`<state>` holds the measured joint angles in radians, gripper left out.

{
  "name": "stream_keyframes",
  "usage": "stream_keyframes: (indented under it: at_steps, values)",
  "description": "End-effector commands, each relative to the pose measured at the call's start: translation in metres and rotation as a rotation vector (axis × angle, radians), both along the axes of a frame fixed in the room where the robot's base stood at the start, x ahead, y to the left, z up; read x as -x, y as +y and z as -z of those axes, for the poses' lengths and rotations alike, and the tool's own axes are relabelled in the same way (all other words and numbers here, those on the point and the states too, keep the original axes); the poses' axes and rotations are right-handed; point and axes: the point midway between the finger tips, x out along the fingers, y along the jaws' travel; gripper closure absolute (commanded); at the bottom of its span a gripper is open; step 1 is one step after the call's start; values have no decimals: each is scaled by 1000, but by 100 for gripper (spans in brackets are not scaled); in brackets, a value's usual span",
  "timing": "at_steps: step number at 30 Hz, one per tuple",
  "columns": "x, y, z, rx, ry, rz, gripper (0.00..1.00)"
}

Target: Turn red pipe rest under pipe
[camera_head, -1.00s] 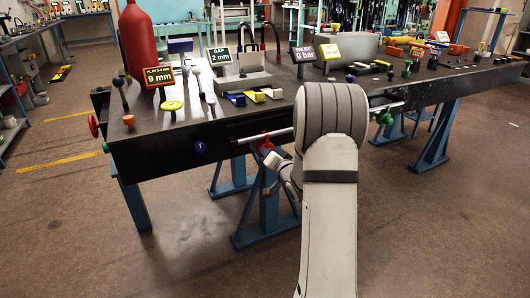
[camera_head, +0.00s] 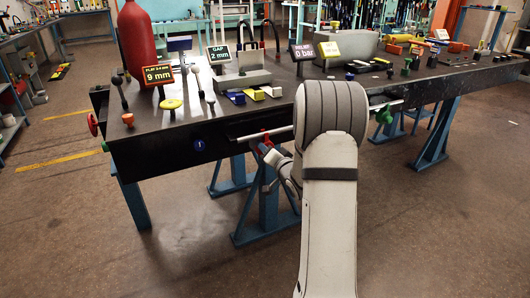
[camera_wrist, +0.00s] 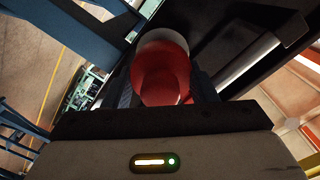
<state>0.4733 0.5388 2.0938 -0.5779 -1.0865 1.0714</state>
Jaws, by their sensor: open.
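The red pipe rest (camera_head: 264,146) shows under the pale pipe (camera_head: 252,136) along the front edge of the bench. My gripper (camera_head: 272,157) is just below it, partly hidden by my own arm. In the wrist view, a round red part of the rest (camera_wrist: 165,78) fills the space between my two dark fingers. The fingers stand on either side of it, open. I cannot tell whether they touch it. The pipe (camera_wrist: 248,66) runs slantwise to the right of the red part.
The dark bench (camera_head: 225,125) carries a red bottle (camera_head: 137,42), small display signs, levers and coloured blocks. Blue legs (camera_head: 267,205) stand below my gripper. The floor in front is open.

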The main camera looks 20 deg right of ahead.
Motion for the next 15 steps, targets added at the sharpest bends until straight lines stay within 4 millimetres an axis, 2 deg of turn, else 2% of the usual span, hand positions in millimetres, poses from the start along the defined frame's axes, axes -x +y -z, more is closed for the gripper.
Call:
stream_keyframes:
  at_steps: [5,15]
  values:
    - [9,0,-1,0,1,0,48]
    - [65,-3,-4,0,1,1,48]
